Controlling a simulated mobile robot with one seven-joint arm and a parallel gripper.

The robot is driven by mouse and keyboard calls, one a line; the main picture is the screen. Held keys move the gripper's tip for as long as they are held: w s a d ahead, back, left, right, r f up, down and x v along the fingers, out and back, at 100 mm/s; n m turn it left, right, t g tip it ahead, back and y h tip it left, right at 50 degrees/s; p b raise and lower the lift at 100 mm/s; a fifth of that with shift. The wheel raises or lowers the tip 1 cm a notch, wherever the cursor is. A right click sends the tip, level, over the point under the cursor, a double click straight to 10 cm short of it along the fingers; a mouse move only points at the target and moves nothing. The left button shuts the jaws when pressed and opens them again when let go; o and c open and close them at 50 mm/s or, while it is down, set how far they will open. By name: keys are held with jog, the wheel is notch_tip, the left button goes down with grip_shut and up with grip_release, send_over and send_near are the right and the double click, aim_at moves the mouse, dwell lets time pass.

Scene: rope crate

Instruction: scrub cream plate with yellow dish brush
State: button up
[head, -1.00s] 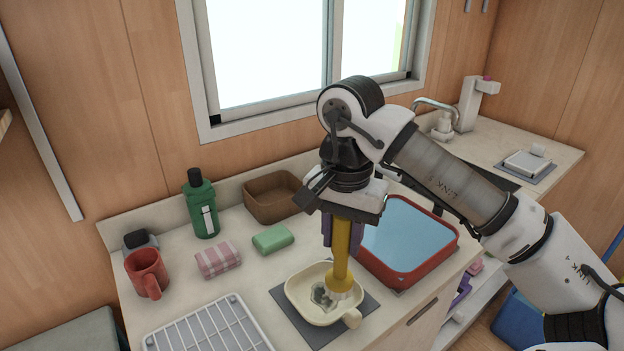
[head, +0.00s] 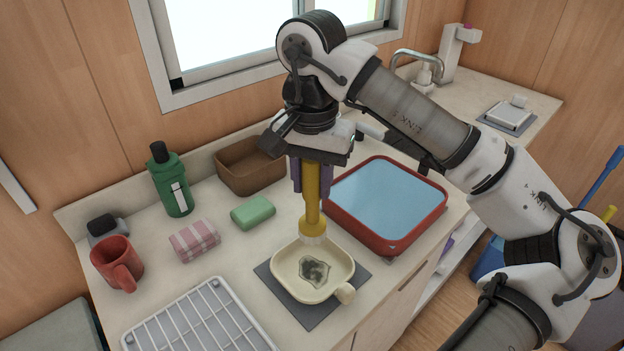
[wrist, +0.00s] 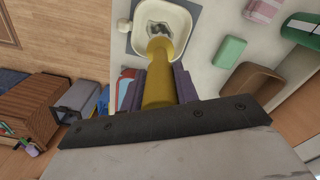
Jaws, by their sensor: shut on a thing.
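The cream plate (head: 288,281) is a squarish dish with a stubby handle, lying on a dark grey mat (head: 312,318) on the counter. A grey-black stain (head: 314,268) shows on its inside. My gripper (head: 311,188) is shut on the yellow dish brush (head: 313,207) and holds it upright, bristles down. The pale bristles (head: 313,240) are at the far part of the plate, behind the stain; I cannot tell if they touch it. In the wrist view the brush (wrist: 158,75) runs between the purple fingers towards the plate (wrist: 178,17).
A red basin (head: 434,205) of blue water stands right of the plate. A green sponge (head: 253,212), striped cloth (head: 195,240), brown bin (head: 243,180), green bottle (head: 171,182), red mug (head: 117,262) and white rack (head: 200,318) stand to the left and behind.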

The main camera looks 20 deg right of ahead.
aim_at(306, 226)
jog(key=shift+f+b, duration=5)
jog(key=shift+f, duration=0.45)
jog(key=shift+f+b, duration=0.6)
jog(key=shift+b, duration=0.05)
jog(key=shift+a, duration=0.1)
jog(key=shift+s+a, duration=0.25)
jog(key=shift+a, duration=0.35)
jog(key=shift+w+d, duration=0.3)
jog(key=shift+d, duration=0.4)
jog(key=shift+w+d, duration=0.25)
jog(key=shift+d, duration=0.45)
jog(key=shift+a+b, duration=0.15)
jog(key=shift+b, duration=0.15)
